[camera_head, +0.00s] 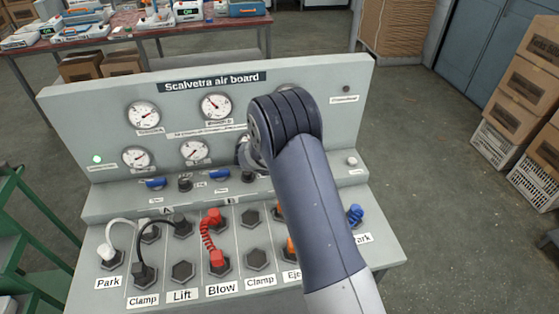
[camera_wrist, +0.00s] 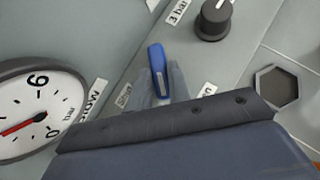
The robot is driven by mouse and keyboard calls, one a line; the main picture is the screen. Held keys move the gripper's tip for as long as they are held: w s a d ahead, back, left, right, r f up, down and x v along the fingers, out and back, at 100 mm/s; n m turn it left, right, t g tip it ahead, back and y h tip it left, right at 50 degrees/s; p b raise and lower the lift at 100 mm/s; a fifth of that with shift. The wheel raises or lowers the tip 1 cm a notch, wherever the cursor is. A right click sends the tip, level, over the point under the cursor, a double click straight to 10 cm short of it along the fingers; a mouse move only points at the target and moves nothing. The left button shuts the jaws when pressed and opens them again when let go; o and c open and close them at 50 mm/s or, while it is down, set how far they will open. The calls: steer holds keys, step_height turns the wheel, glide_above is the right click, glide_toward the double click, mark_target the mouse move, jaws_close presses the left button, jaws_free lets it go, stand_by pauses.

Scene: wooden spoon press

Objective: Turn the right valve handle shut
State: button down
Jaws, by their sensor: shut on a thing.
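In the wrist view, a blue valve handle (camera_wrist: 158,62) stands between the grey fingers of my gripper (camera_wrist: 161,84), which is shut on it. The handle's far end sticks out past the fingers, tilted slightly left in the picture. Small labels lie on both sides of it; the left one seems to read "Shut". In the head view, my arm covers the right part of the Scalvetra air board (camera_head: 75,120), hiding the fingers and the held handle. Other blue handles show on the ledge, one at the left (camera_head: 155,183) and one nearer the middle (camera_head: 222,189).
A gauge (camera_wrist: 28,112) and a black knob (camera_wrist: 213,20) marked 3 bar flank the handle. Hoses, including a red coiled hose (camera_head: 207,238), and hex sockets cover the lower panel.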

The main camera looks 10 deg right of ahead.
steer(key=shift+w+a+m+g+h+b, duration=0.1)
steer(key=shift+w+m+g+h+b, duration=0.1)
steer(key=shift+m+g+h, duration=0.65)
steer(key=shift+w+a+m+g+h+b, duration=0.15)
steer(key=shift+m+g, duration=0.4)
steer(key=shift+m, duration=0.8)
steer(key=c, duration=1.3)
jaws_free()
steer(key=shift+r, duration=0.1)
steer(key=b+v, duration=0.2)
steer(key=v, duration=0.8)
steer(key=shift+a+r, duration=0.2)
steer(key=shift+r, duration=0.05)
